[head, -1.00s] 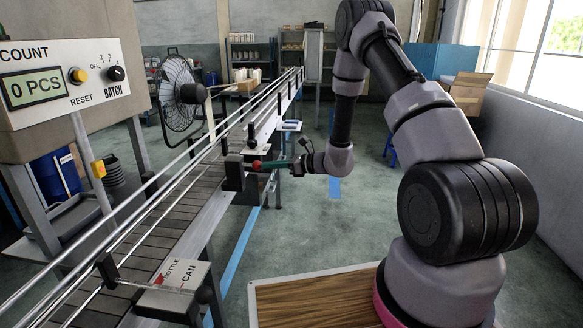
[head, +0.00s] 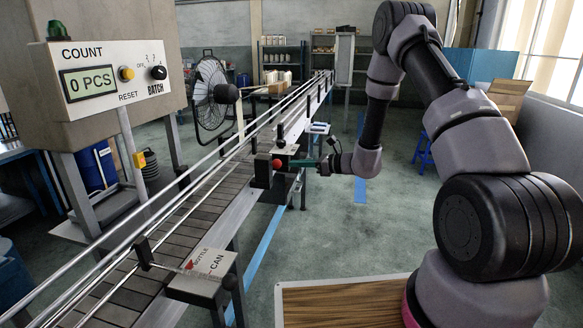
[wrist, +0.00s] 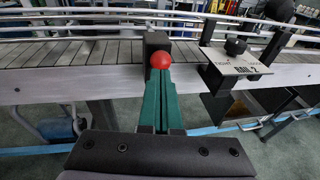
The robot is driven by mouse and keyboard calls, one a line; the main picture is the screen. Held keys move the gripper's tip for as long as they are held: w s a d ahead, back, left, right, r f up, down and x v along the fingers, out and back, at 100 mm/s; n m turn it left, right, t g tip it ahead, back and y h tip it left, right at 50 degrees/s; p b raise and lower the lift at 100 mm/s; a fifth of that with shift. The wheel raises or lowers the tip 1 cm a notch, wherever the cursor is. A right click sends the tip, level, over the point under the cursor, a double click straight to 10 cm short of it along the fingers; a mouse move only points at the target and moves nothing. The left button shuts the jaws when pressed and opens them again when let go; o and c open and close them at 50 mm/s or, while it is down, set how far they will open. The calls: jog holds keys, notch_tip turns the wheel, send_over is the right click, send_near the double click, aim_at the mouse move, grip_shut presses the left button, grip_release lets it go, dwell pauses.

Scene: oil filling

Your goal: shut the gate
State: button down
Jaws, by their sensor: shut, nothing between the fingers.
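A dark block with a red ball knob (head: 277,164) sits at the near side of the conveyor; I take this to be the gate's handle, though no label shows on it. The knob also shows in the wrist view (wrist: 160,61), in front of the dark block (wrist: 157,42). My gripper (head: 292,163) is to the right of the knob, level with it, with its green fingers pointing at it. In the wrist view the fingers of my gripper (wrist: 160,72) are together and empty, their tips just below the knob. I cannot tell whether they touch it.
The conveyor (head: 215,195) with its rails runs from near left to far back. A BOTTLE/CAN plate (head: 210,262) is at its near end. The counter box (head: 105,80) is at left.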

jog(key=v, duration=1)
jog(key=s+a+r+n+g+h, duration=0.3)
jog(key=s+r+n+g, duration=0.3)
jog(key=s+r+n, duration=1.05)
jog(key=s+d+r+n+t+h, duration=0.3)
jog(key=s+d+r+t+h, duration=0.2)
jog(key=s+r, duration=0.8)
jog(key=d+h, duration=0.3)
jog(key=d, duration=0.2)
jog(key=shift+s+d+r+t+h, duration=0.2)
jog(key=shift+s+r+t+h, duration=0.1)
jog(key=shift+h, duration=0.1)
